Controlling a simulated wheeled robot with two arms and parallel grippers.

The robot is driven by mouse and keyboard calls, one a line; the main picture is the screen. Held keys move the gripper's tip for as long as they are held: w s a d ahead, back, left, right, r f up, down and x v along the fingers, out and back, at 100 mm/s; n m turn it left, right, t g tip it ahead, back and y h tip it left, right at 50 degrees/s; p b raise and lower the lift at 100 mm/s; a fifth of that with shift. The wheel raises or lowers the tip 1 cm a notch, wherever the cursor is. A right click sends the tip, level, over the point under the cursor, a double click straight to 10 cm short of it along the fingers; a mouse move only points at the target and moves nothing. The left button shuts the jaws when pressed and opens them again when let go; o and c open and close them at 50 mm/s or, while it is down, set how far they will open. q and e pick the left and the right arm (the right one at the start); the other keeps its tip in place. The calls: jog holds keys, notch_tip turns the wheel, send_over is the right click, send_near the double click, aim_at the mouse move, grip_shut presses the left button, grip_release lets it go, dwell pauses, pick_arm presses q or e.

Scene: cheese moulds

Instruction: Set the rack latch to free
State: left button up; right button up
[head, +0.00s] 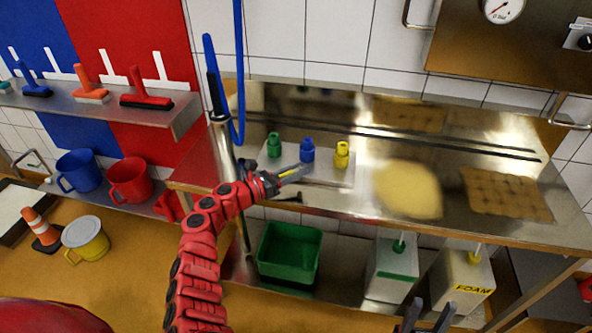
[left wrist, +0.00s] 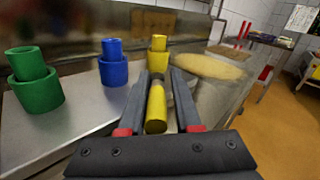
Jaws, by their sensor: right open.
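A pale rack (head: 325,178) on the steel counter bears a green nozzle (head: 274,144), a blue nozzle (head: 307,150) and a yellow nozzle (head: 342,155). My left gripper (head: 296,171) is low at the rack's front left. In the left wrist view a short yellow cylinder (left wrist: 156,108), which looks like the latch handle, lies between its fingers with a gap visible on each side. The three nozzles also show there, green (left wrist: 36,85), blue (left wrist: 113,65) and yellow (left wrist: 158,55). The latch's setting cannot be read. My right gripper (head: 428,318) is open and empty at the bottom edge.
A yellowish round mass (head: 407,190) and a grid-like mould block (head: 505,194) lie on the counter to the right. A green crate (head: 289,253) and white canisters (head: 391,270) stand below. A pole with a blue hose (head: 238,70) rises close left of my left gripper.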

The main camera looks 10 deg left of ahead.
pick_arm(q)
jog(key=shift+f, duration=0.1)
grip_shut()
jog(key=shift+d, duration=0.1)
